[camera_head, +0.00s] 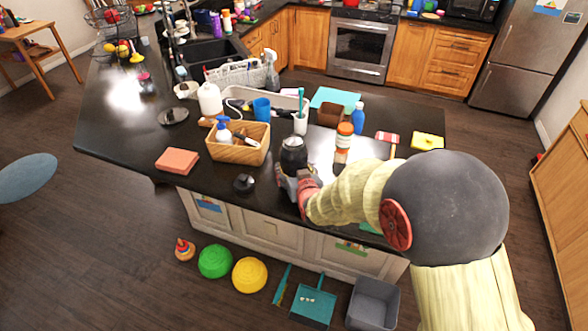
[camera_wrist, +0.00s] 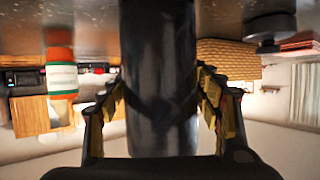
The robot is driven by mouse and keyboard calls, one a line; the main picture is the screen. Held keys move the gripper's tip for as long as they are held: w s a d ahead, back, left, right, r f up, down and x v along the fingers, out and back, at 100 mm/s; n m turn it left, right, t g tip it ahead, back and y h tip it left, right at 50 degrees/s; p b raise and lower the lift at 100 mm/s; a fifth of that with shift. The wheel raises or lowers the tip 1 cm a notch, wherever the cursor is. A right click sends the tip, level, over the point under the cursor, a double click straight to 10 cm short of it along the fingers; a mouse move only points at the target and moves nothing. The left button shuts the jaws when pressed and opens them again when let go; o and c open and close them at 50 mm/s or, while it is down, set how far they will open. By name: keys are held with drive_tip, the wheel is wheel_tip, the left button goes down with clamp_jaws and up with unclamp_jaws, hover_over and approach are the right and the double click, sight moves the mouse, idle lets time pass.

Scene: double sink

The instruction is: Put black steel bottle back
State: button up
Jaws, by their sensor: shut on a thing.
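The black steel bottle (camera_head: 294,153) stands upright at the front edge of the dark island counter. My gripper (camera_head: 297,185) reaches it from the front and is shut around its lower part. In the wrist view the dark bottle (camera_wrist: 158,60) fills the middle, upside down in the picture, with the two fingers of my gripper (camera_wrist: 160,108) on either side of it. Whether its base touches the counter is hidden by the gripper.
A wicker basket (camera_head: 237,152) with bottles stands left of the bottle, and an orange-and-white jar (camera_head: 344,135) stands right. A small black object (camera_head: 244,183) and folded pink cloths (camera_head: 177,161) lie near the front edge.

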drive_tip(key=shift+r, duration=0.1)
drive_tip(key=o, duration=2)
drive_tip(key=shift+o, duration=0.2)
